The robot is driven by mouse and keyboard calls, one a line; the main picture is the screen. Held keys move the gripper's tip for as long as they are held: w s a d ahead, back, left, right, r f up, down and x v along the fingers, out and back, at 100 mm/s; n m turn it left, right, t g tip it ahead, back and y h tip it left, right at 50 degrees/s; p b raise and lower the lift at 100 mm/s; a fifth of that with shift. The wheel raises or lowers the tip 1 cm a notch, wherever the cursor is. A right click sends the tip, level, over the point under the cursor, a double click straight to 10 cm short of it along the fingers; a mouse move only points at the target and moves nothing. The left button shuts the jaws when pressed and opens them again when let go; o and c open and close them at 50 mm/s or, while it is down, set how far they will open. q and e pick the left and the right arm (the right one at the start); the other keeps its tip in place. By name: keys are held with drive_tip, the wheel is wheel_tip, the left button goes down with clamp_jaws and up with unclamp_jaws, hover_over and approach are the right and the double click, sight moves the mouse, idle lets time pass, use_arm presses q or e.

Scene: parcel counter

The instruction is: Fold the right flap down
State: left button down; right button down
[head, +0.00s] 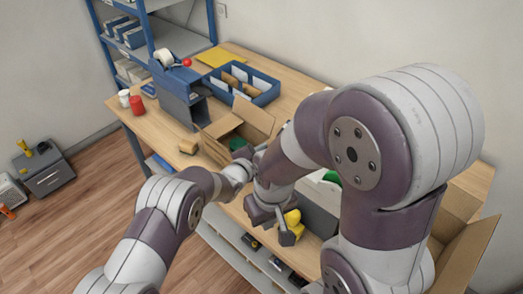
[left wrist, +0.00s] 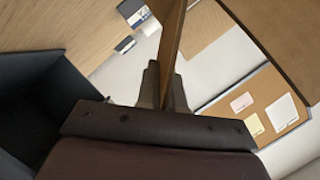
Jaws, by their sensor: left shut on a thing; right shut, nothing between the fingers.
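An open cardboard box (head: 222,128) stands on the wooden counter, with a raised flap (head: 255,117) at its upper right and another flap spread toward the lower left. My left gripper (head: 257,160) is at the box's lower right side; my right arm partly hides this area. In the left wrist view, the left gripper (left wrist: 165,88) is shut on an upright cardboard flap (left wrist: 173,40), seen nearly edge-on. It appears to be the right flap, but I cannot be sure. My right gripper (head: 284,232) is shut and empty, near a yellow object.
A blue divided tray (head: 264,97) and a dark blue-grey stand (head: 181,103) are behind the box. A red cup (head: 137,105) stands at the counter's left end. The yellow object (head: 293,218) is close to my right gripper. More cardboard (head: 465,250) stands at lower right.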

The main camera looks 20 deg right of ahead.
idle(0.6)
use_arm(q)
drive_tip(key=shift+w, duration=0.15)
drive_tip(key=shift+w+a+r+n+g+b, duration=0.15)
drive_tip(key=shift+w+r+n+g+b, duration=0.1)
drive_tip(key=shift+r+n+g+b, duration=0.25)
drive_tip(key=shift+w+a+r+n+p, duration=0.2)
drive_tip(key=shift+w+n+p, duration=0.2)
drive_tip(key=shift+n, duration=0.2)
drive_tip(key=shift+w+a+r+n+g+p, duration=0.1)
drive_tip(key=shift+w+r+n+g+p, duration=0.15)
drive_tip(key=shift+n+g+p, duration=0.25)
drive_tip(key=shift+w+a+r+n+g+p, duration=0.1)
drive_tip(key=shift+w+n+g+p, duration=0.2)
drive_tip(key=shift+n+g+p, duration=0.15)
drive_tip(key=shift+w+n+p, duration=0.3)
drive_tip(key=shift+n+p, duration=0.05)
drive_tip(key=shift+p, duration=0.05)
drive_tip(key=c, duration=1.3)
unclamp_jaws()
drive_tip(key=shift+c, duration=0.2)
